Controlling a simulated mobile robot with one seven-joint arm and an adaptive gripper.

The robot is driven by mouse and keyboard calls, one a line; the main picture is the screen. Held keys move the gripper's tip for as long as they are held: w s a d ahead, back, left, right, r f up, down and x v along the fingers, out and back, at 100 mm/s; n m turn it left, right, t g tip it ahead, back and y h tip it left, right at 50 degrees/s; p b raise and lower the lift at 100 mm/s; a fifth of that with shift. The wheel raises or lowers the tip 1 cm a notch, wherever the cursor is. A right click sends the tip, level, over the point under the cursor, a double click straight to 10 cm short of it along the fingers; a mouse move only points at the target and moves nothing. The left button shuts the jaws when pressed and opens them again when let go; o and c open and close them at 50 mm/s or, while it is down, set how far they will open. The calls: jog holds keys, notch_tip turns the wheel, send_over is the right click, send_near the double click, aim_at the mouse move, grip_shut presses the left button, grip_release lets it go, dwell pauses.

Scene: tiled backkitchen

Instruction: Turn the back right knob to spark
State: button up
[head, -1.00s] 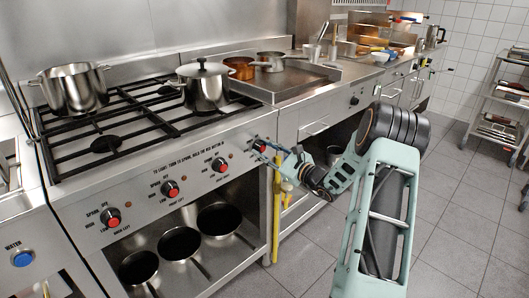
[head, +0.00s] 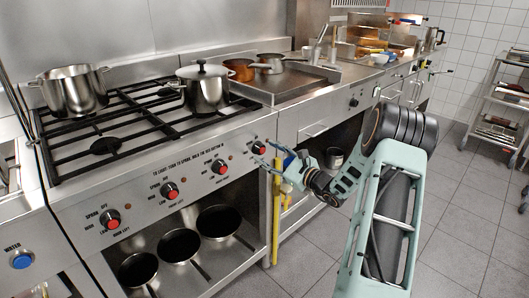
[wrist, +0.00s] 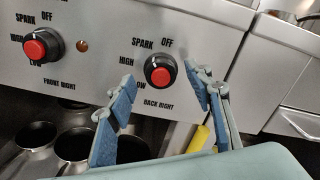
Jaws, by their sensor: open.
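The back right knob (head: 258,148) is the rightmost on the stove's front panel, black with a red centre. In the wrist view the knob (wrist: 160,72) has SPARK at its upper left, OFF above, HIGH to its left and BACK RIGHT below. I cannot tell its pointer direction clearly. My gripper (wrist: 158,79) is open and empty, its blue fingertips to the left and right of the knob in the picture. In the head view my gripper (head: 271,156) is just in front and to the right of the knob, apart from it.
The front right knob (head: 220,166) is to the left on the same panel; it also shows in the wrist view (wrist: 35,45). A lidded pot (head: 204,88) stands on the stove. Pans (head: 218,220) sit on the shelf below. A yellow upright item (head: 277,215) is below my gripper.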

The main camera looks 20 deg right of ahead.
jog(key=v, duration=1)
jog(key=shift+d, duration=0.1)
